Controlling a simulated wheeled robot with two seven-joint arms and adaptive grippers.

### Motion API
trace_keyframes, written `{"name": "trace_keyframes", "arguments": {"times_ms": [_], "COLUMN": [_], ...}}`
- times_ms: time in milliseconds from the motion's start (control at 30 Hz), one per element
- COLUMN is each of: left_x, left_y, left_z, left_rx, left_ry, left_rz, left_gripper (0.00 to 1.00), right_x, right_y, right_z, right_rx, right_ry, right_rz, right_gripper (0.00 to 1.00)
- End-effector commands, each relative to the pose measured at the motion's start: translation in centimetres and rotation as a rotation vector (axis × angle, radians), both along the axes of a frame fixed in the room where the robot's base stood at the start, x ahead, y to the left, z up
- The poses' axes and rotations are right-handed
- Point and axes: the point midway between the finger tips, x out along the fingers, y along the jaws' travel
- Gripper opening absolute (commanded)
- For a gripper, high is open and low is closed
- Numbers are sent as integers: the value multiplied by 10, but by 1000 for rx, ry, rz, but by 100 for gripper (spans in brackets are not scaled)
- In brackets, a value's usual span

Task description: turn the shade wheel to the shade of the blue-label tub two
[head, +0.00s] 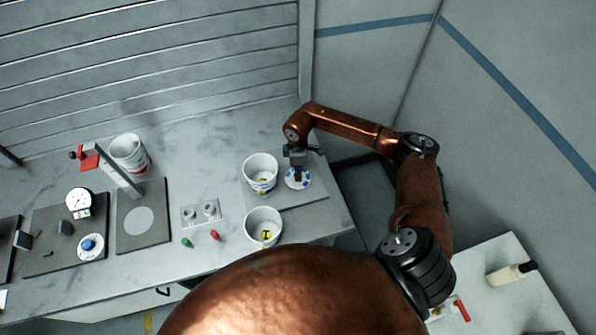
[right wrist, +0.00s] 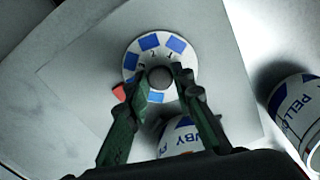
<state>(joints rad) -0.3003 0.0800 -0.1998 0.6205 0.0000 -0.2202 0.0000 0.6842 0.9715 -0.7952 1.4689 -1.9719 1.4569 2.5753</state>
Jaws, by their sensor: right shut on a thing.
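The shade wheel (head: 301,183) is a white disc with blue patches, lying on a grey plate at the right end of the bench. In the right wrist view the wheel (right wrist: 150,43) has a dark round knob (right wrist: 160,77) at its centre and a red mark (right wrist: 119,92) at its left edge. My right gripper (head: 298,173) points down over the wheel, its fingers (right wrist: 161,83) shut on the knob. A white tub (head: 260,168) stands left of the wheel, another tub (head: 263,217) nearer me. Blue lettering shows on one tub (right wrist: 298,105) and partly on another (right wrist: 182,134). My left gripper is out of view.
Left of the tubs are a small plate with two grey knobs (head: 201,212), a green piece (head: 187,242) and a red piece (head: 215,235). Farther left are a dark plate with a post (head: 143,222), a dial gauge (head: 79,201) and another tub (head: 129,152).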

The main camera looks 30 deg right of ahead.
Motion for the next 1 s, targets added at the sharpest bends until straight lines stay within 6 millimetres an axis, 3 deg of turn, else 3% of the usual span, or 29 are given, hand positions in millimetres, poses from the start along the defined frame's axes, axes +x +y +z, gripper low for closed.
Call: {"name": "trace_keyframes", "arguments": {"times_ms": [267, 300, 533, 833, 1000], "left_x": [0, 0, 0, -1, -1], "left_y": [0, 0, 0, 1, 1], "left_z": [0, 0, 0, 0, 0], "left_rx": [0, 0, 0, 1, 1], "left_ry": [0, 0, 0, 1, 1], "left_rz": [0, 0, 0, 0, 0], "left_gripper": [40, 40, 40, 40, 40], "right_x": [3, 3, 2, 1, 2], "right_y": [-1, -1, -1, 0, 0], "right_z": [3, 3, 2, 2, 20], "right_rx": [-1, -1, 0, 0, 0], "right_ry": [-8, -8, -4, -2, -6], "right_rz": [-2, -2, 0, 1, 1], "right_gripper": [0, 24, 40, 40, 40]}}
